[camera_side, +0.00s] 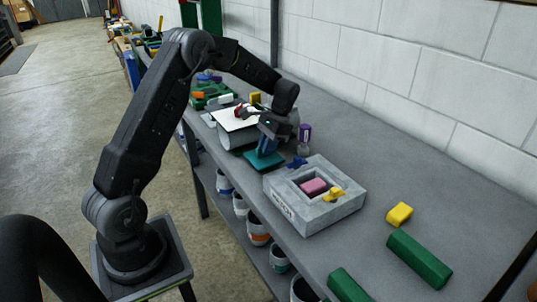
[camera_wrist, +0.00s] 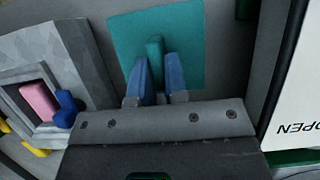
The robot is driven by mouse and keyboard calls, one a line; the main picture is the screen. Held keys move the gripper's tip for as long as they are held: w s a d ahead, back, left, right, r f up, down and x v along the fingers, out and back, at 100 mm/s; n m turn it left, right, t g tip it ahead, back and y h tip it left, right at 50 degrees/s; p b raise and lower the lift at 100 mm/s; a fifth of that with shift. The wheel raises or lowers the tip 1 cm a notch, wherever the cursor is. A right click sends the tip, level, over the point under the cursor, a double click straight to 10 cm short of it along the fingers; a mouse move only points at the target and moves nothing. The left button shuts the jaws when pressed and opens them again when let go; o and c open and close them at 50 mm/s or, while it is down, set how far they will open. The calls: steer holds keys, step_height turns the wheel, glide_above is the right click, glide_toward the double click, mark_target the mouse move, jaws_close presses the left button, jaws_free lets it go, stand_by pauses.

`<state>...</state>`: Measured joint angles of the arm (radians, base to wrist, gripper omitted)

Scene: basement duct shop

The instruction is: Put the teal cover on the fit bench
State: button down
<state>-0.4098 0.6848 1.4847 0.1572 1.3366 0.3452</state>
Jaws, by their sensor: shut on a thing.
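The teal cover (camera_side: 257,163) is a flat square plate with a small upright knob. It shows flat in the wrist view (camera_wrist: 188,40). My gripper (camera_side: 267,143) is above the plate, its blue fingers (camera_wrist: 158,68) shut on the knob. I cannot tell whether the plate touches the table. A grey block (camera_side: 330,210) with a square recess, which looks like the fit bench, is just right of the cover. A pink block (camera_side: 314,187) lies in the recess. A yellow piece (camera_side: 334,194) and a blue piece (camera_side: 297,163) are at its edges.
A grey container with a white top (camera_side: 238,120) marked "OPEN" in the wrist view (camera_wrist: 300,105) stands close behind the cover. A purple-topped item (camera_side: 305,133) is near the wall.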

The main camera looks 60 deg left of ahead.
mark_target(267, 157)
steer(key=shift+f, duration=1.75)
steer(key=shift+f, duration=0.1)
steer(key=c, duration=1.1)
jaws_free()
steer(key=shift+c, duration=0.2)
